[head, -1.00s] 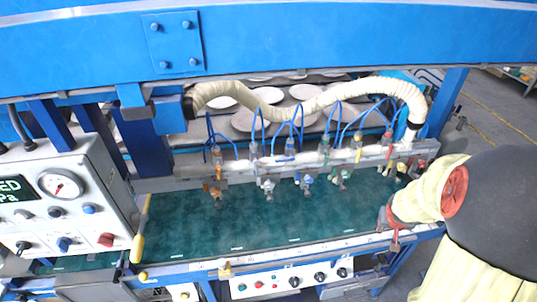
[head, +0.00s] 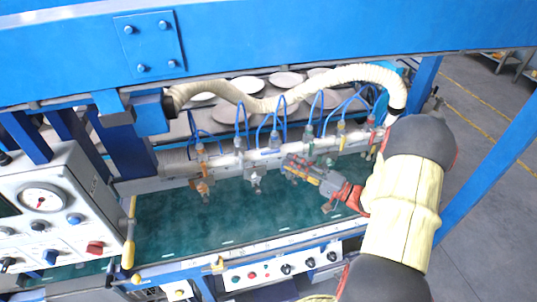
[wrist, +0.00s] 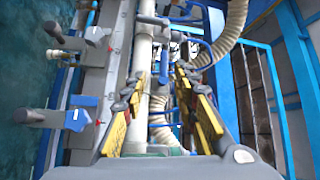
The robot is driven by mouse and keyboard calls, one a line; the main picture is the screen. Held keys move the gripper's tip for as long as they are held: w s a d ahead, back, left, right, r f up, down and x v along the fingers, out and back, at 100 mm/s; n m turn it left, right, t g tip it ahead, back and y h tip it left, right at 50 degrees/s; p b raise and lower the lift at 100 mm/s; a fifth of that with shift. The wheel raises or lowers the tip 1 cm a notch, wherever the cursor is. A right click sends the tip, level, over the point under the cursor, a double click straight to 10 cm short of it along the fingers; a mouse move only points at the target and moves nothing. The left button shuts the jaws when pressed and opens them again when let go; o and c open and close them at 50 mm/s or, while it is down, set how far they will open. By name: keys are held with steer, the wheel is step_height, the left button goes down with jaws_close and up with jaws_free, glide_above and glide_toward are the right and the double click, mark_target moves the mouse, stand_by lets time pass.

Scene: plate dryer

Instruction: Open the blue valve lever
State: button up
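A row of small valves with coloured levers hangs along the grey rail above the green bed. In the wrist view a valve with a blue lever (wrist: 76,119) is close by, left of my gripper. In the head view my gripper (head: 291,168) reaches in from the right and covers the blue valve's place. The wrist view shows my gripper (wrist: 160,105) open, its yellow-padded fingers apart on either side of a pale pipe. I cannot tell whether they touch it. The blue lever is outside the fingers. An orange valve (head: 203,187) and a white valve (head: 254,180) are farther left.
A ribbed cream hose (head: 310,82) and several thin blue tubes run above the valves. A control box with a gauge (head: 43,198) stands at the left. The green bed (head: 170,225) is clear below. A blue beam (head: 270,40) crosses above.

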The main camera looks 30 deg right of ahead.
mark_target(270, 152)
steer(key=x, duration=0.7)
steer(key=shift+w+a+r+m, duration=0.2)
steer(key=shift+w+r+m, duration=0.1)
steer(key=shift+m, duration=0.1)
steer(key=shift+c, duration=0.6)
jaws_close()
steer(key=shift+f, duration=0.1)
